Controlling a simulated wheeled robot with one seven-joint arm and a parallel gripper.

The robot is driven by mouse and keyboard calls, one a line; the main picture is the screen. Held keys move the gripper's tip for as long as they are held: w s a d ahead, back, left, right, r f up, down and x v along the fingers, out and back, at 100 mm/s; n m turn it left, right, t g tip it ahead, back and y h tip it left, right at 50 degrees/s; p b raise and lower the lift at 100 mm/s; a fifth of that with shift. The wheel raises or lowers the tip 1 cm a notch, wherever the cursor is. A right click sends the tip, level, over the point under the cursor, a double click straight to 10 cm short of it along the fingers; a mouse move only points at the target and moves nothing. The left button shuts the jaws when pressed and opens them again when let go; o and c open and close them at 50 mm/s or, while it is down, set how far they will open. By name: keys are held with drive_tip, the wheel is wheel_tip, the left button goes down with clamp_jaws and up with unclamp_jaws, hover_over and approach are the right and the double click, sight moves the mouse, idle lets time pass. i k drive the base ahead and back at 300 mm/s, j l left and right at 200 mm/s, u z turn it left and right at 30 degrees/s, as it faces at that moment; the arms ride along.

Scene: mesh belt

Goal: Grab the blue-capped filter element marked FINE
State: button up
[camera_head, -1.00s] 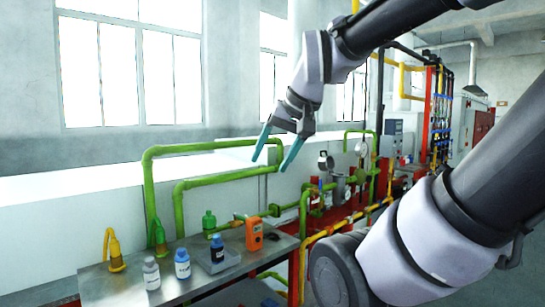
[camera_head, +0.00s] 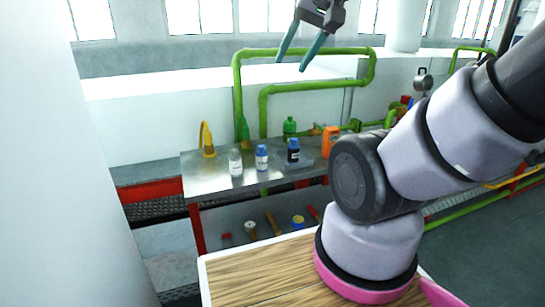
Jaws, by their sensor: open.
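Two blue-capped items stand upright on the metal table's (camera_head: 210,181) top. One is a white-bodied container with a blue cap (camera_head: 262,158). The other is a dark-bodied container with a blue cap (camera_head: 293,151), standing on a flat grey plate (camera_head: 296,165) to its right. Their markings are too small to read, so I cannot tell which says FINE. My gripper (camera_head: 291,66) is open and empty, at the top of the picture, pointing down and well apart from both.
A white-capped clear bottle (camera_head: 235,162), a yellow bottle (camera_head: 208,140), a green bottle (camera_head: 289,127) and an orange device (camera_head: 329,141) stand nearby. Green pipes (camera_head: 300,53) rise behind. Tools and a blue-and-yellow item (camera_head: 298,222) lie below. A white column (camera_head: 60,170) fills the left.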

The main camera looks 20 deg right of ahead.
sight(261, 154)
drive_tip(key=l+u, duration=0.4)
drive_tip(key=l, duration=0.15)
drive_tip(key=l+u, duration=0.45)
drive_tip(key=l, duration=0.15)
drive_tip(key=k+l, duration=0.1)
drive_tip(key=l, duration=0.3)
drive_tip(key=l+u, duration=0.1)
drive_tip(key=l, duration=0.3)
drive_tip(key=k+l, duration=0.15)
drive_tip(key=l, duration=0.25)
drive_tip(key=k+l, duration=0.15)
drive_tip(key=l, duration=0.25)
drive_tip(key=k+l+u, duration=0.1)
drive_tip(key=l, duration=0.3)
drive_tip(key=i+j+z, duration=0.1)
drive_tip(key=j, duration=0.25)
drive_tip(key=i+j+z, duration=0.1)
drive_tip(key=i+j, duration=0.15)
drive_tip(key=i+j+z, duration=0.1)
drive_tip(key=j, duration=0.35)
drive_tip(key=i+j+z, duration=0.1)
drive_tip(key=i+j, duration=0.15)
drive_tip(key=j, duration=0.15)
drive_tip(key=i+j+z, duration=0.1)
drive_tip(key=j, duration=0.3)
